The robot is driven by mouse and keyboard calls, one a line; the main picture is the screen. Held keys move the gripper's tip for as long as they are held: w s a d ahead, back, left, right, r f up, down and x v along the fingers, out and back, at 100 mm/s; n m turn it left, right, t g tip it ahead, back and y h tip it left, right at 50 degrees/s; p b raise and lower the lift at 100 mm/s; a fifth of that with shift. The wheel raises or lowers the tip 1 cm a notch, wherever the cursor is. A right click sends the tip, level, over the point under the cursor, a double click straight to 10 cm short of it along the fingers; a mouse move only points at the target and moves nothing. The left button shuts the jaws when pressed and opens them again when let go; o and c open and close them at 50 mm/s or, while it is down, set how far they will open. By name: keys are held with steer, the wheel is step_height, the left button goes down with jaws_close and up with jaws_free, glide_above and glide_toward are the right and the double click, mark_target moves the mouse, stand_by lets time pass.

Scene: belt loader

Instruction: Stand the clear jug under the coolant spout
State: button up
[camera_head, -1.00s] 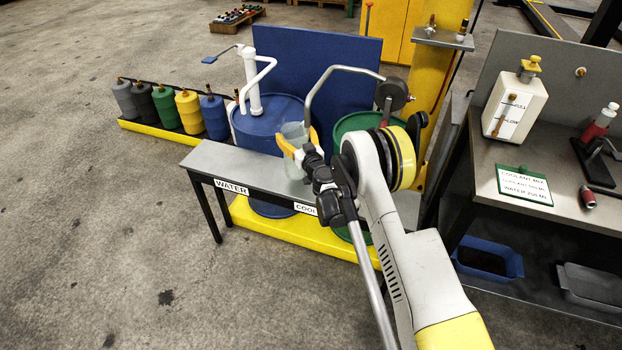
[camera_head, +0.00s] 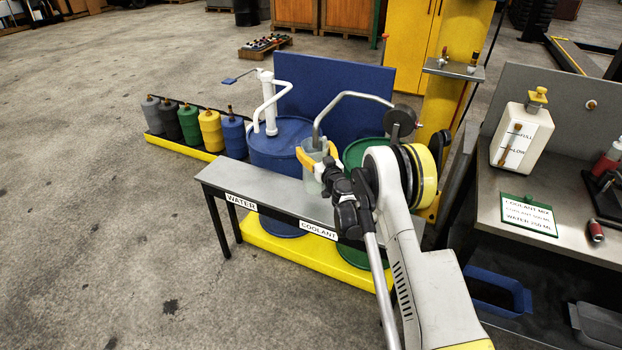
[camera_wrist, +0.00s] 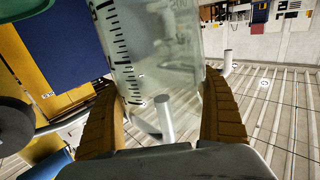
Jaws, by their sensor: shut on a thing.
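The clear jug (camera_wrist: 160,50) is held between the two yellow-brown fingers of my gripper (camera_wrist: 160,115). Black graduation marks show on its side in the wrist view. In the head view my gripper (camera_head: 318,158) is shut on the jug (camera_head: 315,178) close to the end of the grey coolant spout (camera_head: 352,96), above or at the bench (camera_head: 265,186). The spout curves over from the green drum (camera_head: 362,152). I cannot tell whether the jug's base touches the bench. My arm hides part of the bench's right end and its COOLANT label (camera_head: 318,231).
The blue drum (camera_head: 272,165) with a white water pump (camera_head: 268,100) stands behind the bench, left of the jug. Several coloured cans (camera_head: 210,130) line a yellow tray. A grey worktable (camera_head: 500,240) with a white tank (camera_head: 520,135) is at right. The bench's left part is clear.

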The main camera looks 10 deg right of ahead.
step_height(320, 180, down, 6)
steer(key=b, duration=0.2)
steer(key=shift+f, duration=0.35)
steer(key=o, duration=1.3)
